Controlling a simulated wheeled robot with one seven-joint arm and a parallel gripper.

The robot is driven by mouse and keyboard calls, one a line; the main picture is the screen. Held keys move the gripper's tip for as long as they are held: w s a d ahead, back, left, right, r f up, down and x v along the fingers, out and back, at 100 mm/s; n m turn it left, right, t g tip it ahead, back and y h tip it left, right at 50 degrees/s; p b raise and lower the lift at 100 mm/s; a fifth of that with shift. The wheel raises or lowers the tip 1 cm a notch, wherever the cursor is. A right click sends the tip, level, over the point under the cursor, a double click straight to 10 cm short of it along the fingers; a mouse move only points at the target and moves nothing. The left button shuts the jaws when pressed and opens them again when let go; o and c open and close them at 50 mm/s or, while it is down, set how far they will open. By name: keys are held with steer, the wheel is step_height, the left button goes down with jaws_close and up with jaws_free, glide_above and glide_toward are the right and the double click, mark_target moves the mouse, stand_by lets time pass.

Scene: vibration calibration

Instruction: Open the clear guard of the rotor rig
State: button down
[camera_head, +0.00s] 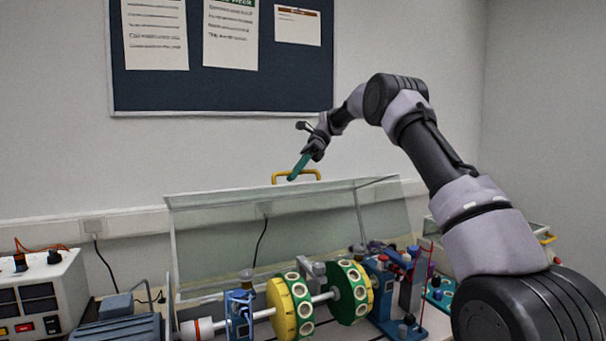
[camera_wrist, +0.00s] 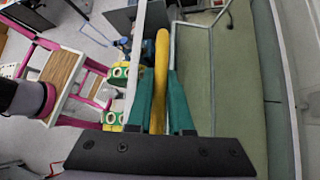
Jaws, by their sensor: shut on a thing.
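The clear guard (camera_head: 215,240) of the rotor rig is swung up, standing steeply behind the rotor with its yellow handle (camera_head: 312,173) at the top edge. The rotor's yellow and green discs (camera_head: 283,310) are uncovered in front of it. My gripper (camera_head: 293,174) reaches from the upper right down to the handle. In the wrist view its teal fingers (camera_wrist: 160,95) are on both sides of the yellow handle (camera_wrist: 162,55) and shut on it. The fingers hide part of the handle.
A white control box (camera_head: 45,295) stands at the left, beside a grey-blue motor (camera_head: 115,328). Blue bearing stands (camera_head: 383,290) hold the shaft. Another clear case with a yellow handle (camera_head: 548,239) is at the right, partly behind my arm. A notice board (camera_head: 270,85) hangs on the wall behind.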

steer(key=shift+w, duration=0.15)
steer(key=c, duration=0.8)
jaws_free()
steer(key=shift+c, duration=0.2)
steer(key=v, duration=0.7)
steer(key=shift+w+d+r, duration=0.15)
steer(key=shift+d+r, duration=0.05)
